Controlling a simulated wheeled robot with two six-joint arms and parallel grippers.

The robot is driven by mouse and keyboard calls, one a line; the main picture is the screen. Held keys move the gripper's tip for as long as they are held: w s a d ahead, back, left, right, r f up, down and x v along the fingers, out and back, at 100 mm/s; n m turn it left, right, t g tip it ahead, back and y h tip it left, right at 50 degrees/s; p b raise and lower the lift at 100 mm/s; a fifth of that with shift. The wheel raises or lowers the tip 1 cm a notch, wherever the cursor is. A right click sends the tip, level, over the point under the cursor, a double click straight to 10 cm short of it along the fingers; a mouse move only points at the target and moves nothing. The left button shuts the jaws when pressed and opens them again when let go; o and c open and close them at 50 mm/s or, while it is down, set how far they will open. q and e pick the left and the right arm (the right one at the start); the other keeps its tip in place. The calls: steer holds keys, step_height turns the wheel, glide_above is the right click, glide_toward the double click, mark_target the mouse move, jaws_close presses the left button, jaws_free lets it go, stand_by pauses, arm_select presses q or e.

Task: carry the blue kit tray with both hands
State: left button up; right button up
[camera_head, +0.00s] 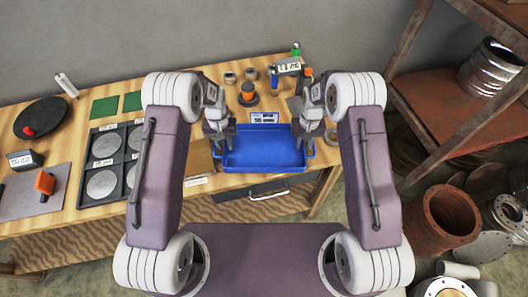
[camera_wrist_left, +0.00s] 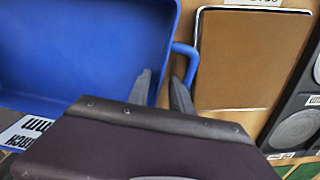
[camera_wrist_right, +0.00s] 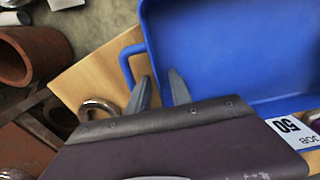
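The blue kit tray (camera_head: 263,160) sits on the wooden table near its front edge and looks empty. It has a loop handle on each short side. My left gripper (camera_head: 222,143) is at its left end. In the left wrist view its fingers (camera_wrist_left: 163,92) are apart, one over the tray (camera_wrist_left: 80,50), one by the handle (camera_wrist_left: 193,52). My right gripper (camera_head: 307,140) is at the right end. Contact is unclear.
A labelled card (camera_head: 264,118) stands behind the tray. A black panel with round grey discs (camera_head: 102,183) and a brown board (camera_head: 199,158) lie to the left. An orange-topped part (camera_head: 248,93) stands behind. A shelf (camera_head: 455,110) and rusty pipes (camera_head: 440,215) are on the right.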

arm_select(q)
steer(key=shift+r, duration=0.1)
step_height(320, 180, up, 12)
arm_select(e)
step_height(320, 180, up, 12)
stand_by(0.8)
